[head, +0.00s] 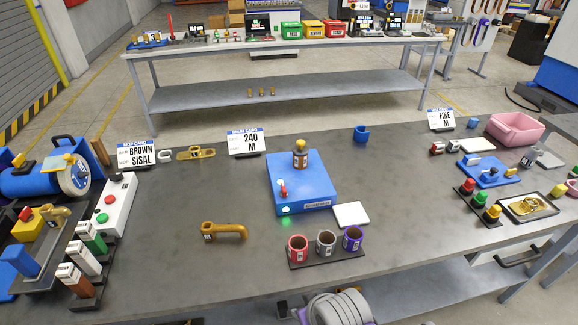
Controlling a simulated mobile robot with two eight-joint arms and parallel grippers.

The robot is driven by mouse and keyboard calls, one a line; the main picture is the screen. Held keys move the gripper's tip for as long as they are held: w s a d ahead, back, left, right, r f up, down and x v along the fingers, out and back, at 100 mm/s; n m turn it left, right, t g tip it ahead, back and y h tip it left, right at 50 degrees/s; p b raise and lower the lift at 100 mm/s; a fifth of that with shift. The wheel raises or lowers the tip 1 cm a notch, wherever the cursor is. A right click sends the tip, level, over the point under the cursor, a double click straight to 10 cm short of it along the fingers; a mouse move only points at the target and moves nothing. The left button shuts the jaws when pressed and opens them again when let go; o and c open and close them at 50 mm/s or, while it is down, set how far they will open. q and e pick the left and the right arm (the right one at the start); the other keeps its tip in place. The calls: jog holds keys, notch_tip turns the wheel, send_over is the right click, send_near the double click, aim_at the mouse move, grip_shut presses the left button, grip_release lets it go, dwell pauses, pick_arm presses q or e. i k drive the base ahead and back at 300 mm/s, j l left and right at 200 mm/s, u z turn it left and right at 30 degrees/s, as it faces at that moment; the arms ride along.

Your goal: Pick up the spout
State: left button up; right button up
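A brass-coloured spout (224,231) lies on the grey table, left of centre and towards the front. It is a bent tube with a dark letter on its thick left end, and its right end turns down. Nothing touches it. Another brass-coloured bent piece (56,214) sits on the fixture at the far left; I cannot tell whether it is also a spout.
A blue box (302,183) with a brown bottle (300,154) stands right of the spout. A rack of three cups (326,246) stands in front. A white button box (107,205) and coloured blocks crowd the left. The table (180,270) around the spout is clear.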

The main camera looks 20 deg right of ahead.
aim_at(208, 230)
jog(key=i+j, duration=0.1)
jog(key=j, duration=0.2)
jog(key=i+j, duration=0.1)
jog(key=j, duration=0.25)
jog(key=i+j, duration=0.15)
jog(key=j, duration=0.15)
jog(key=i+j, duration=0.1)
jog(key=j, duration=0.2)
